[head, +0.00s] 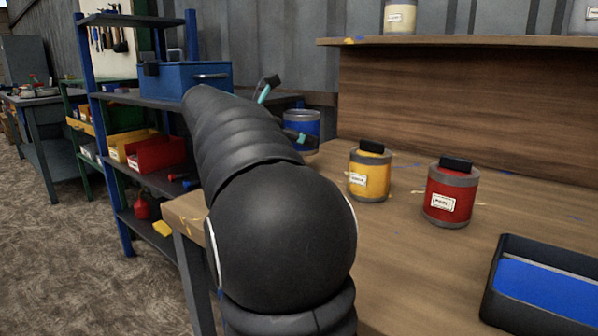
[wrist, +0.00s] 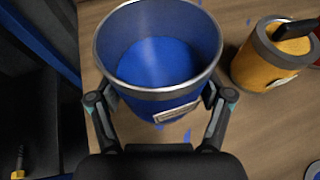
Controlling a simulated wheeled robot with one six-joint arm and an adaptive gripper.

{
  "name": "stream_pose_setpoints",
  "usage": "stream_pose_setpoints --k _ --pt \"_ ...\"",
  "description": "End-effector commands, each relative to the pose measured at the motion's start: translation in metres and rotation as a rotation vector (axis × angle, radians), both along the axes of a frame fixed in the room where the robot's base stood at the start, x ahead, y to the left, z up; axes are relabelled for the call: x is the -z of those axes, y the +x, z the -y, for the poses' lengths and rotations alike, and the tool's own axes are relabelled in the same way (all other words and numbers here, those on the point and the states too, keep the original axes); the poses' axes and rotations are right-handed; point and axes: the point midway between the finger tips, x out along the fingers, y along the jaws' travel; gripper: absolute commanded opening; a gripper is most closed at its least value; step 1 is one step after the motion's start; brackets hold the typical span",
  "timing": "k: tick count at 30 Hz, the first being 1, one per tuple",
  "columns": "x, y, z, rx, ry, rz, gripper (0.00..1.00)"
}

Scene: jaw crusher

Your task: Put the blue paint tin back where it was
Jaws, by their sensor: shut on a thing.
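The blue paint tin (wrist: 160,106) is in the middle of the wrist view, open at the top, with blue inside and a white label. My gripper (wrist: 160,97) has one finger on each side of it and is shut on it. In the head view the blue tin (head: 302,124) is partly hidden behind my arm, near the left end of the wooden bench. The tin looks about upright. I cannot tell whether its bottom touches the bench.
A yellow tin (head: 369,173) stands to the right of the blue one, and a red tin (head: 450,194) stands further right. A black tray (head: 497,283) with blue inside lies at the right. A raised wooden shelf (head: 450,41) runs behind. A blue rack (head: 105,130) stands left of the bench.

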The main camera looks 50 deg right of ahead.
Motion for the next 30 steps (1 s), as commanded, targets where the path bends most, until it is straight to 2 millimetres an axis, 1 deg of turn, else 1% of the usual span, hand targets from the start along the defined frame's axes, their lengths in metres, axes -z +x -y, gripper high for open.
stream_pose_setpoints --k 1,3,8,16,28,29,30 --pt "0.009 0.000 0.000 0.000 -0.001 -0.001 0.18" --pt "0.016 0.000 0.000 0.000 -0.001 -0.001 0.18" --pt "0.023 0.000 0.000 -0.001 -0.001 0.001 0.18" --pt "0.055 0.000 0.000 0.000 -0.002 0.000 0.18" --pt "0.059 0.000 0.000 -0.001 -0.002 0.000 0.18" --pt "0.060 0.000 0.000 0.000 -0.001 -0.001 0.81" --pt "0.060 0.000 0.000 -0.001 -0.001 -0.001 0.91"
